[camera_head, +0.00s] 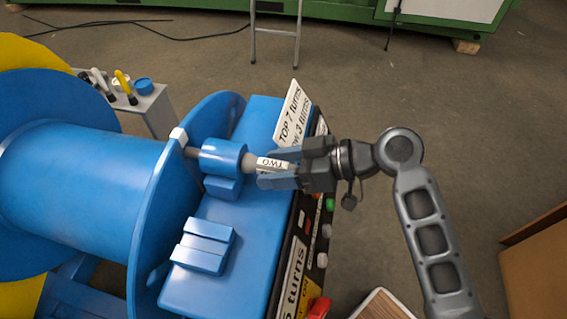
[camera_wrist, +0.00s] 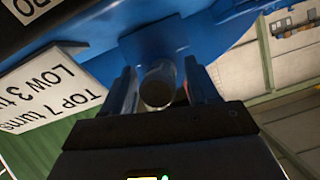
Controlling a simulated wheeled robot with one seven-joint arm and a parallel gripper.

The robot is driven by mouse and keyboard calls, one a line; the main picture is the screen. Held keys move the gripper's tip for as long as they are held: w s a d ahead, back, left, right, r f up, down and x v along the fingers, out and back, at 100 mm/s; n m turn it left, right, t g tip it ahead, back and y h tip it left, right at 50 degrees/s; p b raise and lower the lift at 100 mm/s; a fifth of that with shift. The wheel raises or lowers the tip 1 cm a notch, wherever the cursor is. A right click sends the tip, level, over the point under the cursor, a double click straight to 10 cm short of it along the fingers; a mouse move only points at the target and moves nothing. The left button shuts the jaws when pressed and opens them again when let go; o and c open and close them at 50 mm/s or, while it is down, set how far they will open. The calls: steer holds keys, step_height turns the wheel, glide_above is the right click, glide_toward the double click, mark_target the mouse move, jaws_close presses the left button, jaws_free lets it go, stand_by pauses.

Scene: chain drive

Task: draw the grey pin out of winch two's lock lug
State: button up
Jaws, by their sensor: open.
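The grey pin (camera_head: 248,161) sits through the blue lock lug (camera_head: 222,157) on the winch, beside the drum flange. A white tag reading TWO (camera_head: 273,163) is at the pin's outer end. My gripper (camera_head: 284,167) is at this end with its fingers around it, open. In the wrist view the round end of the pin (camera_wrist: 158,86) lies between the two fingers (camera_wrist: 160,92), with a gap showing on its right side. The far tip of the pin, by the flange, is partly hidden by a pale hex piece (camera_head: 179,136).
A blue winch drum (camera_head: 75,190) fills the left. A panel with buttons (camera_head: 318,215) and a sign reading TOP 7 turns (camera_head: 293,115) are close by my gripper.

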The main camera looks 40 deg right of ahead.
jaws_close()
stand_by(0.4)
steer(key=s+d, duration=1)
steer(key=s, duration=0.5)
steer(key=shift+d, duration=0.4)
stand_by(2.5)
